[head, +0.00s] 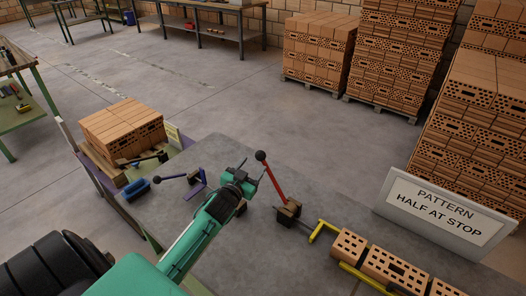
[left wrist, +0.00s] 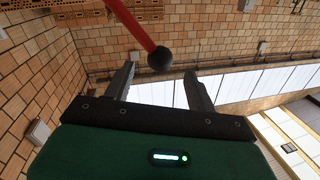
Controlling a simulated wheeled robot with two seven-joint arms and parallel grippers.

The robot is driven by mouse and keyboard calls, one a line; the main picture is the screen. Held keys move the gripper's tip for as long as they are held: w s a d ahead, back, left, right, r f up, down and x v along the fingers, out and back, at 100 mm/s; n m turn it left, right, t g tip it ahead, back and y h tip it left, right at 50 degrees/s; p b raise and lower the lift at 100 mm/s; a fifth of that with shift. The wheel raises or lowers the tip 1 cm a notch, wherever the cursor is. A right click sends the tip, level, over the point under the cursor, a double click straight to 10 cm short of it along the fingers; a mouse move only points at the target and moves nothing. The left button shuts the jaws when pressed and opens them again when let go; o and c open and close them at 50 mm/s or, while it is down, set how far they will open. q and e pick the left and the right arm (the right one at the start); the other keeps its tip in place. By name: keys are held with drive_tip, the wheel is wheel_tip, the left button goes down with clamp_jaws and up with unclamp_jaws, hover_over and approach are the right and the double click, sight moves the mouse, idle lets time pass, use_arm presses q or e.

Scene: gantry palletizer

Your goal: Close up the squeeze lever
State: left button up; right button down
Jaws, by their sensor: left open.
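A red lever (head: 273,181) with a black ball knob (head: 260,156) rises, tilted to the left, from a brown block (head: 288,211) on the grey table. I take it for the squeeze lever. My left gripper (head: 252,169) is open and empty, close to the lever's upper end. In the left wrist view the red lever (left wrist: 131,24) comes down from the top. Its knob (left wrist: 160,59) appears between and just past the open fingertips (left wrist: 160,72); I cannot tell whether they touch it. My right gripper is not in view.
Yellow clamp bars (head: 322,229) flank a row of perforated bricks (head: 383,266) at the right. A sign (head: 440,212) stands behind them. Bare table lies behind the red lever.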

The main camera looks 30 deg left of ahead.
sight(263, 153)
use_arm(q)
drive_tip(key=w, duration=0.2)
drive_tip(key=w+p, duration=0.1)
drive_tip(key=w, duration=0.3)
drive_tip(key=shift+w+a+r+p, duration=0.1)
drive_tip(key=shift+w+a+p, duration=0.2)
drive_tip(key=shift+w+a, duration=0.1)
drive_tip(key=shift+w, duration=0.7)
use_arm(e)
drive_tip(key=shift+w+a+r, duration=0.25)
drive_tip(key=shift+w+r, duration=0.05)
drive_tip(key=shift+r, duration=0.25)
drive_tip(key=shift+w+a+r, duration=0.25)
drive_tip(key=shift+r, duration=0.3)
use_arm(q)
clamp_jaws()
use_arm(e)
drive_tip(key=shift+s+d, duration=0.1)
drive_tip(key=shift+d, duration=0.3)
